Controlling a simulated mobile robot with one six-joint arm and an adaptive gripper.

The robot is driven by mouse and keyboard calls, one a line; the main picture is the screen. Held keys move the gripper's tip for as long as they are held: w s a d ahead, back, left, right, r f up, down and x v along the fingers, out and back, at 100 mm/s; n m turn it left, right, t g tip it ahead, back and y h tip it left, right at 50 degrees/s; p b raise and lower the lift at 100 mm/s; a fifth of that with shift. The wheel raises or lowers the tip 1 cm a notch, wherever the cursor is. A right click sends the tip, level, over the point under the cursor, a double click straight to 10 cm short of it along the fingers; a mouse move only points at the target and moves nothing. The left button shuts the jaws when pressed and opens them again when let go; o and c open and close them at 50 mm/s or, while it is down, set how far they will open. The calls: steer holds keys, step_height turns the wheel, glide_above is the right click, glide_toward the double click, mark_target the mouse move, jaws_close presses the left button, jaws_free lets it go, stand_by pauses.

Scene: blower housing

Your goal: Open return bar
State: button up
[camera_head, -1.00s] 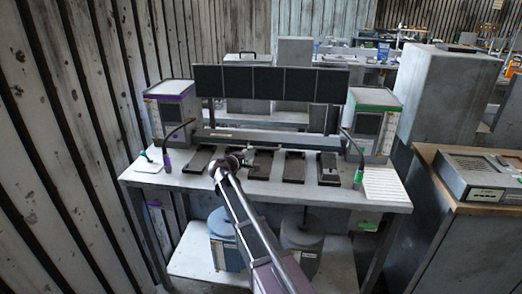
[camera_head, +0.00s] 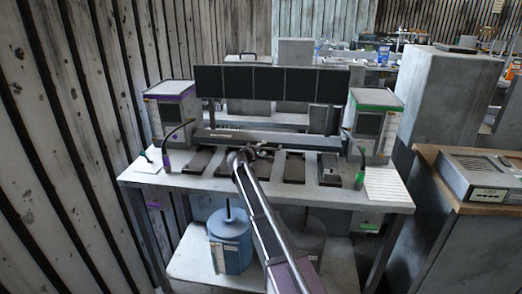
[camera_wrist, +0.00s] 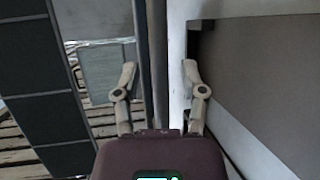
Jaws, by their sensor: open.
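The return bar appears to be the long grey bar (camera_head: 215,137) across the back of the bench, below the black panels. In the head view my gripper (camera_head: 250,151) is at the bar's front edge, near its middle, with my arm hiding part of the bench. In the wrist view my gripper (camera_wrist: 160,72) is open. Its two fingers stand either side of a narrow grey upright strip (camera_wrist: 158,40), likely the bar seen edge-on. I cannot tell whether either finger touches it.
Black panels (camera_head: 268,83) stand above the bar. Boxes with purple (camera_head: 170,110) and green (camera_head: 376,122) trim flank it, each with a bent lamp-like arm in front. Several dark trays (camera_head: 294,167) lie on the bench (camera_head: 150,180). A blue drum (camera_head: 230,240) stands below.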

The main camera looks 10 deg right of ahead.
jaws_close()
steer(key=shift+a+r, duration=0.1)
steer(key=shift+a, duration=0.05)
